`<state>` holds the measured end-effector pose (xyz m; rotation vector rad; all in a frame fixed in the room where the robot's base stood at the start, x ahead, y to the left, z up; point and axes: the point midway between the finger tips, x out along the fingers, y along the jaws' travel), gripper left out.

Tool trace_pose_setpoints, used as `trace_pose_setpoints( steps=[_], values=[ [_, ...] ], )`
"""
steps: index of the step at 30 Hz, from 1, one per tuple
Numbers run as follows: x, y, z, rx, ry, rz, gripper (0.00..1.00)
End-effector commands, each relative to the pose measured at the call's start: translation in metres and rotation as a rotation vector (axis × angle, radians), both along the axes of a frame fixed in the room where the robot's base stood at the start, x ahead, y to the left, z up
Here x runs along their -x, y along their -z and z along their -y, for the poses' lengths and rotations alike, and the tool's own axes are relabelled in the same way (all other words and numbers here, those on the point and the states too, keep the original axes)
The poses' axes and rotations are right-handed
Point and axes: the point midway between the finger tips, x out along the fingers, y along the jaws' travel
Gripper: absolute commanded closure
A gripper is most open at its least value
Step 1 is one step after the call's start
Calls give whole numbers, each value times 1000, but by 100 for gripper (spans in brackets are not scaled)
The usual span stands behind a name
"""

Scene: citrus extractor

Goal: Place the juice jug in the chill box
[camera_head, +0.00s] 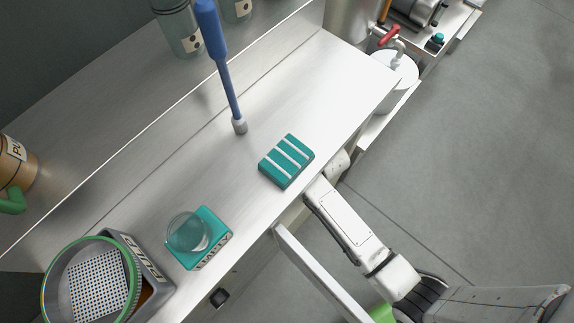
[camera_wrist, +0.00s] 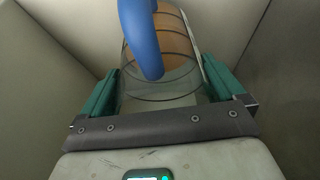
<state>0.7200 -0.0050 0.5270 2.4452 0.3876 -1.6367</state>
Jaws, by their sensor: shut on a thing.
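The juice jug (camera_wrist: 182,88) is in the wrist view, a clear ringed vessel with an orange area inside and a blue handle (camera_wrist: 142,35) arching toward the camera. My gripper (camera_wrist: 163,85) is shut on it, with one teal finger on each side. Plain pale walls (camera_wrist: 40,75) stand left, right and beyond the jug, as inside a box-like space. I cannot tell whether this is the chill box, or whether the jug's base rests on anything. In the head view my white arm reaches down beside the counter's front edge, and neither my gripper nor the jug can be made out.
On the metal counter (camera_head: 165,165) are a teal striped block (camera_head: 287,161), a glass (camera_head: 188,234) on a teal mat (camera_head: 216,222), a green-rimmed sieve (camera_head: 98,285) and an upright blue-handled tool (camera_head: 222,60). A red-handled tap (camera_head: 389,36) stands at the far end. The floor (camera_head: 480,150) at right is clear.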

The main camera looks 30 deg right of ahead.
Motion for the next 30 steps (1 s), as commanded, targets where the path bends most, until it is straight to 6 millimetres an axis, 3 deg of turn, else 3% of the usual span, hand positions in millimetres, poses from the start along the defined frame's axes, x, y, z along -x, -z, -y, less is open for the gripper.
trace_pose_setpoints(
  steps=[7,12,16,29,30],
  values=[
    [-17,1,-6,0,0,4,53],
    [-46,4,-15,0,-1,6,53],
    [-40,16,-13,1,0,1,53],
    [-40,17,-13,0,0,2,53],
    [-40,17,-13,0,0,0,1]
  ],
)
